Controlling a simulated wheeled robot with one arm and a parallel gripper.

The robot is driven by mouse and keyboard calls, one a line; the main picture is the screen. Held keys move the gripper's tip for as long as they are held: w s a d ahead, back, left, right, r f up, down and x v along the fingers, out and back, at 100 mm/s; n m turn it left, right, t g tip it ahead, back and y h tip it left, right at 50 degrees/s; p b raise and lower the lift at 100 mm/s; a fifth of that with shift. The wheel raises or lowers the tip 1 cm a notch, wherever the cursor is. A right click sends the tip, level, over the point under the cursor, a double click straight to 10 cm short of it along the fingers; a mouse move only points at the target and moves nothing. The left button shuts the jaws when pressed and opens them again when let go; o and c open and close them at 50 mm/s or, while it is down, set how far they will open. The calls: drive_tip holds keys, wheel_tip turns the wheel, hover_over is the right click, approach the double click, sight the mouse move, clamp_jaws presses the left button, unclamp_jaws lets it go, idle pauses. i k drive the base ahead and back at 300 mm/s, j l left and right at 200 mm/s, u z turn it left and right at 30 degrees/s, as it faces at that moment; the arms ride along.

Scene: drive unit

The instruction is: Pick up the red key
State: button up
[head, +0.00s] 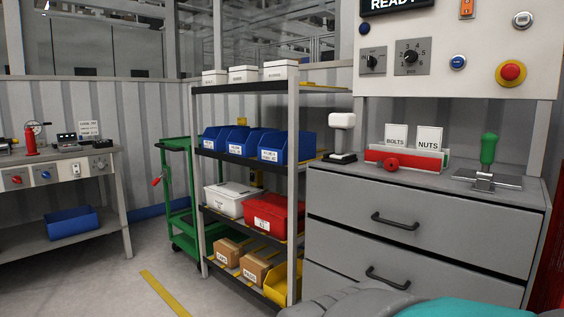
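I cannot clearly make out a key. A small red item (157,181) shows at the left side of the green cart (178,146), too small to identify. A round red piece (391,163) sits at the front of the red and white bin (375,153) on the grey drawer cabinet; I cannot tell whether it is a key. My gripper is not in view.
A shelf rack (293,170) with blue bins, boxes and a red bin (272,214) stands mid-view, beside the drawer cabinet (420,215). A workbench (60,168) is at the left. A green-handled lever (488,150) stands on the cabinet. Floor (130,270) is clear at lower left.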

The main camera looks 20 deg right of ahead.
sight(391, 164)
drive_tip(key=i+j+z, duration=0.15)
drive_tip(key=z, duration=0.2)
drive_tip(key=i+j+z, duration=0.1)
drive_tip(key=j+z, duration=0.25)
drive_tip(key=i+j+z, duration=0.1)
drive_tip(key=j+z, duration=0.2)
drive_tip(key=j, duration=0.1)
